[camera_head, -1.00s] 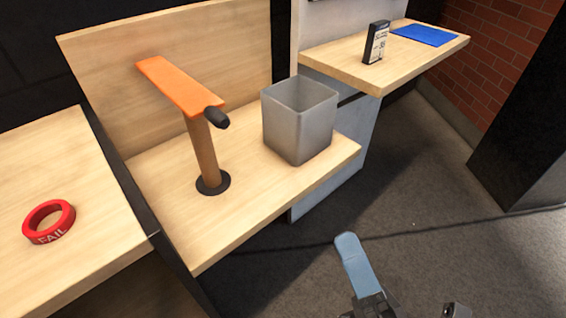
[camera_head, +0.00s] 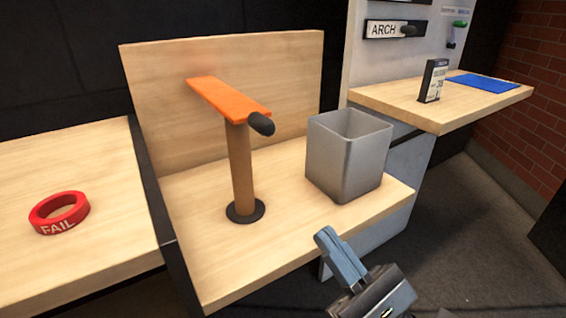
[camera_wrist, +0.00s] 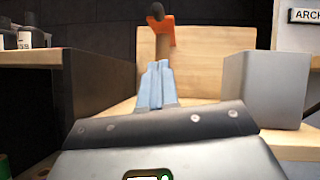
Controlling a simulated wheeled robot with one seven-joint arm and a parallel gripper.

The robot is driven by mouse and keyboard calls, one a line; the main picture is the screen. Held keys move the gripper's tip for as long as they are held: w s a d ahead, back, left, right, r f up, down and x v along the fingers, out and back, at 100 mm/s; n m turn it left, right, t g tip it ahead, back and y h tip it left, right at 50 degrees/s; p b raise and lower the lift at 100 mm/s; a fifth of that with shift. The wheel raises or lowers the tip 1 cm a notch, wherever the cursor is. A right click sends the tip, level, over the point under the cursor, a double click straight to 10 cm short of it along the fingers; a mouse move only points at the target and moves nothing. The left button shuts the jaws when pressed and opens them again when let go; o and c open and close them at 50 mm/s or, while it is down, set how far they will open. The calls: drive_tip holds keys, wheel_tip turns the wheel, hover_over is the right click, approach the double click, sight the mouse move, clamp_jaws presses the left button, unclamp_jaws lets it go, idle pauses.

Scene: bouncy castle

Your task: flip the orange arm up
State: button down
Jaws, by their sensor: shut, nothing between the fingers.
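The orange arm (camera_head: 229,99) is a flat bar on top of a brown post (camera_head: 241,172) with a round black foot on the middle wooden shelf. A black knob (camera_head: 261,124) sits at its near end. The arm lies roughly level, with its far end close to the wooden back panel. In the wrist view the orange arm (camera_wrist: 172,33) and its knob show beyond my fingers. My gripper (camera_head: 327,236) is shut and empty, in front of the shelf's front edge, below and to the right of the post. In the wrist view my gripper (camera_wrist: 157,68) points toward the post and covers its lower part.
A grey open bin (camera_head: 345,160) stands right of the post on the shelf (camera_head: 215,262). A red ring marked FAIL (camera_head: 59,213) lies on the left counter. A higher right counter (camera_head: 400,103) holds a small dark sign (camera_head: 433,80) and a blue mat (camera_head: 484,83).

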drive_tip(key=shift+a+r, duration=0.1)
drive_tip(key=s+r+p+x, duration=0.1)
drive_tip(key=r+p+x, duration=0.1)
drive_tip(key=x, duration=1)
drive_tip(key=shift+r+p, duration=0.25)
drive_tip(key=shift+p, duration=0.05)
drive_tip(key=shift+r, duration=0.2)
